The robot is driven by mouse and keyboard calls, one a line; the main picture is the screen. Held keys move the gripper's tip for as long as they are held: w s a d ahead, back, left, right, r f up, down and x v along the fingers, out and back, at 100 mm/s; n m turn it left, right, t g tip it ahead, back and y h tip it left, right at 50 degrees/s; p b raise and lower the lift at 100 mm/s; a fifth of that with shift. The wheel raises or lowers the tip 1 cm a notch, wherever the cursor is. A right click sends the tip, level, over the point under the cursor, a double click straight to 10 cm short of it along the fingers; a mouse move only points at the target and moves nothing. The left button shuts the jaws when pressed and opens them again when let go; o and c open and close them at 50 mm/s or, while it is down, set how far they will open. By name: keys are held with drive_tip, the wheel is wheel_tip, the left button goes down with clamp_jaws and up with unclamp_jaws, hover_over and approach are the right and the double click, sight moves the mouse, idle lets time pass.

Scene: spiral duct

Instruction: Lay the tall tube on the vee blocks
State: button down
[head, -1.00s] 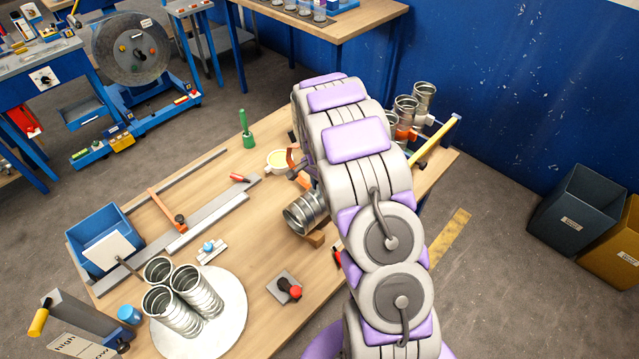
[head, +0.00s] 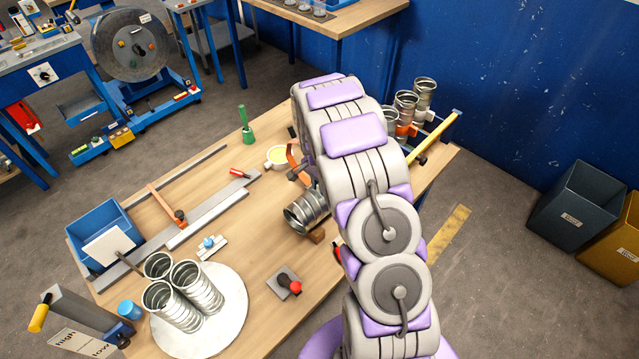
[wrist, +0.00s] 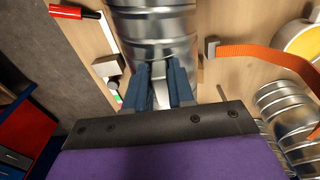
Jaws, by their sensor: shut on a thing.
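A ribbed metal tube (head: 303,213) lies on its side near the right-middle of the bench, with its open end facing left. A brown wooden block (head: 316,237), perhaps a vee block, shows under its near side; other support is hidden by my arm. In the wrist view the tube (wrist: 155,35) runs up the picture, and my gripper (wrist: 161,88) is shut on its wall with both blue fingers. The gripper is hidden behind my arm in the head view. Three upright metal tubes (head: 180,290) stand on a round white plate (head: 230,325) at front left.
More metal tubes (head: 405,107) stand in a rack at the far right of the bench. An orange strap (wrist: 265,55) and a yellow-filled cup (wrist: 303,42) are close to the held tube. A grey plate with a red knob (head: 290,286) sits in front. A blue bin (head: 105,240) stands at left.

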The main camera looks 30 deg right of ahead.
drive_tip(key=shift+f, duration=0.7)
drive_tip(key=c, duration=0.9)
unclamp_jaws()
drive_tip(key=r+p, duration=0.1)
drive_tip(key=r, duration=1)
drive_tip(key=r+p, duration=0.1)
drive_tip(key=r, duration=0.5)
drive_tip(key=shift+a+r+p, duration=0.15)
drive_tip(key=shift+a+p, duration=0.15)
drive_tip(key=shift+a, duration=0.1)
